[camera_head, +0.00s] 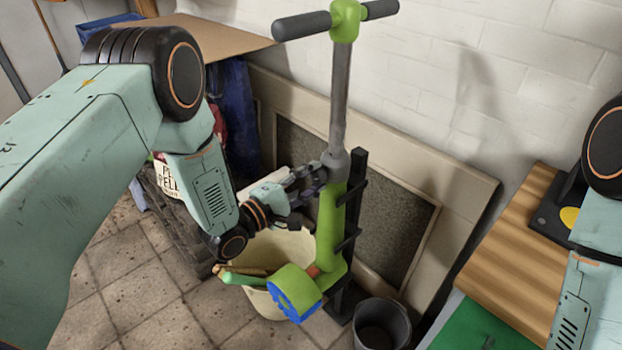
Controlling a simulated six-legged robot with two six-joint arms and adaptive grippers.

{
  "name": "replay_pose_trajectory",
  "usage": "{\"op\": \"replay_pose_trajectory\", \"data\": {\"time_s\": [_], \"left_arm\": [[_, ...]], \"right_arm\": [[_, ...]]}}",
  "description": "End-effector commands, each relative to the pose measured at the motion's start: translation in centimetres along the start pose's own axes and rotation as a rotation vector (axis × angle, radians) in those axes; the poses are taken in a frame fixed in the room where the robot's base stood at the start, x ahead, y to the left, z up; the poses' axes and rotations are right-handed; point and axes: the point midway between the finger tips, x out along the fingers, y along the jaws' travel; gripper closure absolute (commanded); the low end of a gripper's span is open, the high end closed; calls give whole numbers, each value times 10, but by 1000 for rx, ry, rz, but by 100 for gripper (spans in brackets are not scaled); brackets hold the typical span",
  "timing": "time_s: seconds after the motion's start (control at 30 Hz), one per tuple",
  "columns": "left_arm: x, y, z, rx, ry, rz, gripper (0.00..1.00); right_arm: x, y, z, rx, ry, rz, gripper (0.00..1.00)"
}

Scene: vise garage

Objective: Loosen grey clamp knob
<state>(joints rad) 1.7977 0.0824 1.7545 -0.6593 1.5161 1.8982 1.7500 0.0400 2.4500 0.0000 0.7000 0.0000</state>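A green scooter (329,225) stands upright in the middle of the head view, with a grey stem (340,95). A grey clamp (335,164) joins the stem to the green lower body; I cannot make out its knob separately. My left gripper (316,182) reaches in from the left, just left of and slightly below the clamp. Its dark fingers point toward the clamp. Whether they touch it or are parted is too small to tell. My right arm shows at the right edge, but its gripper is out of view.
A black stand (351,215) is behind the scooter. A cream bin (290,248) stands behind the blue-and-green wheel (296,291). A dark bucket (381,325) stands right of it. A wooden bench (505,260) is at right, a brown board (195,35) at upper left.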

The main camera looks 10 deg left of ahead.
Motion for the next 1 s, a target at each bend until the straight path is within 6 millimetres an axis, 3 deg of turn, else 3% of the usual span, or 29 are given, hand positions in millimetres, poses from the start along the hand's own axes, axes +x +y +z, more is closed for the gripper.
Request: {"op": "replay_pose_trajectory", "data": {"time_s": [0.2, 0.57, 1.0], "left_arm": [[0, 0, 0, 1, 0, 0, 42], [-6, 0, -1, 1, 3, 0, 42], [-87, 0, -2, -2, 6, 0, 42]], "right_arm": [[0, 0, 0, 0, 0, 0, 60], [0, 0, 0, 0, 0, 0, 60], [0, 0, 0, 0, 0, 0, 60]]}}
